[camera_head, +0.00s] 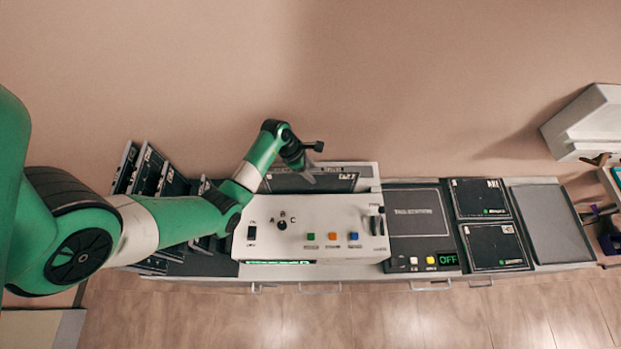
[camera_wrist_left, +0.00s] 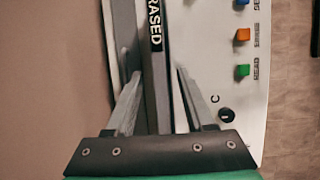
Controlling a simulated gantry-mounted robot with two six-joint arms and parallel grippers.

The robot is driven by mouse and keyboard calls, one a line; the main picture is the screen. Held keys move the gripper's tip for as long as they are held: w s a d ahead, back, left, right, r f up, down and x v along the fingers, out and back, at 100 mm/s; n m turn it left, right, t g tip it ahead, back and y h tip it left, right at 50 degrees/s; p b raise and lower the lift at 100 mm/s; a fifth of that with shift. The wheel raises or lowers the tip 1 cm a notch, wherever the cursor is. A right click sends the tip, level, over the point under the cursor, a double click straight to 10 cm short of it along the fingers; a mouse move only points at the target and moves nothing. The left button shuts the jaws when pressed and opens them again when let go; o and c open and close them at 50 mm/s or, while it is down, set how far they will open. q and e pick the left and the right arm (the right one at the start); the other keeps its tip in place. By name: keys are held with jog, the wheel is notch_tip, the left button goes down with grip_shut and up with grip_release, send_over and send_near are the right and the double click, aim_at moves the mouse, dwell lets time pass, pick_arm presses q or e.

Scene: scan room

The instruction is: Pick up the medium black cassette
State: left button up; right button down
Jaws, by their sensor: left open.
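A black cassette (camera_head: 335,183) with white markings lies partly hidden in the slot behind the white console's controls. My left gripper (camera_head: 312,162) is open above it. In the left wrist view a dark slab marked "ERASED" (camera_wrist_left: 155,30) runs between the two spread fingers of my left gripper (camera_wrist_left: 160,75); I cannot tell whether they touch it. Two more black cassettes, an upper one (camera_head: 479,198) and a lower one (camera_head: 493,246), lie flat to the right. Several dark cassettes (camera_head: 150,172) stand in a rack at the left, partly behind my arm. My right gripper is out of view.
The white console (camera_head: 300,222) carries a knob and coloured buttons. A dark tag station (camera_head: 417,222) reading "OFF" stands right of it. A grey pad (camera_head: 552,223) lies farther right, near a white machine (camera_head: 590,124).

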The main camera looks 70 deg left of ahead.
aim_at(314, 176)
pick_arm(q)
jog(key=x, duration=0.3)
jog(key=shift+f+b, duration=0.25)
jog(key=shift+b, duration=0.05)
grip_shut()
jog(key=shift+r, duration=0.1)
dwell(1.0)
